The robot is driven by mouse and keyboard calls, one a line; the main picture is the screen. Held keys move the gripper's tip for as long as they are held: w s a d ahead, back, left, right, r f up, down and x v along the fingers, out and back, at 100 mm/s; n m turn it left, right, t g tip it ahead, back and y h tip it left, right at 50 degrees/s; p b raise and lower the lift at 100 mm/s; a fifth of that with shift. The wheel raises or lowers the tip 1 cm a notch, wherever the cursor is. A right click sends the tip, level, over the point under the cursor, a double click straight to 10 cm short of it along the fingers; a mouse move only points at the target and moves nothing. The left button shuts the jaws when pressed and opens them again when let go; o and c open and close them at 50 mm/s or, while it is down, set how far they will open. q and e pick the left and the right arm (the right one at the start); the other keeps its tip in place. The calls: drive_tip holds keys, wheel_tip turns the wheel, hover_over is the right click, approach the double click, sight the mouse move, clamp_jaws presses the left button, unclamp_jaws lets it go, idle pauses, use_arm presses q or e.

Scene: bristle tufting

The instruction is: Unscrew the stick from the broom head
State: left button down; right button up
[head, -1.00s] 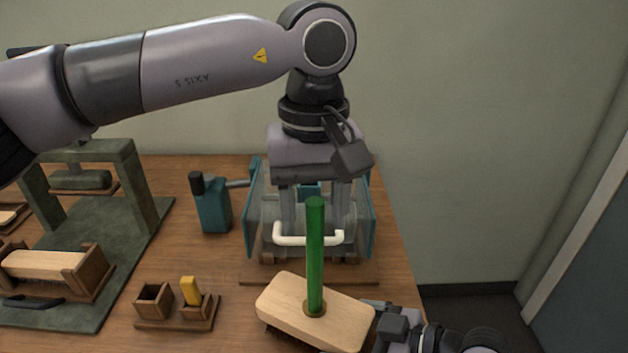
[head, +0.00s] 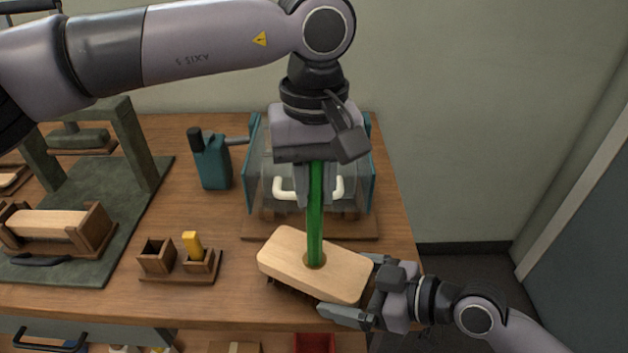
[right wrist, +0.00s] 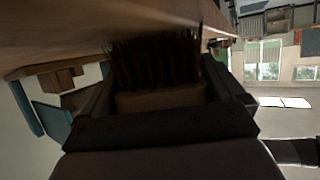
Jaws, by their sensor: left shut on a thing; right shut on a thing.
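The broom head (head: 290,260) is a pale wooden block with dark bristles underneath, near the table's front right edge. The green stick (head: 315,225) stands upright from the hole in its top. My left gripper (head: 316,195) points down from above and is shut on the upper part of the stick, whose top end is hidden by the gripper. My right gripper (head: 350,290) comes in from the right and is shut on the right end of the broom head. In the right wrist view, the bristles (right wrist: 155,62) and block (right wrist: 160,98) show between the fingers.
A teal-sided fixture with a white handle (head: 282,188) stands just behind the stick. A small wooden holder (head: 150,257) with a yellow piece (head: 193,243), a teal bottle (head: 212,165) and a dark green press frame (head: 135,150) are to the left. An open drawer with several items lies below the table edge.

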use_arm(q)
drive_tip(key=n, duration=0.6)
drive_tip(key=shift+a+n, duration=0.2)
drive_tip(key=shift+n, duration=0.1)
drive_tip(key=m, duration=1.7)
drive_tip(key=d+m, duration=0.1)
drive_tip(key=m, duration=0.7)
drive_tip(key=shift+s+r+m, duration=0.15)
drive_tip(key=shift+r+m, duration=0.1)
drive_tip(key=shift+m, duration=0.05)
drive_tip(key=c, duration=1)
unclamp_jaws()
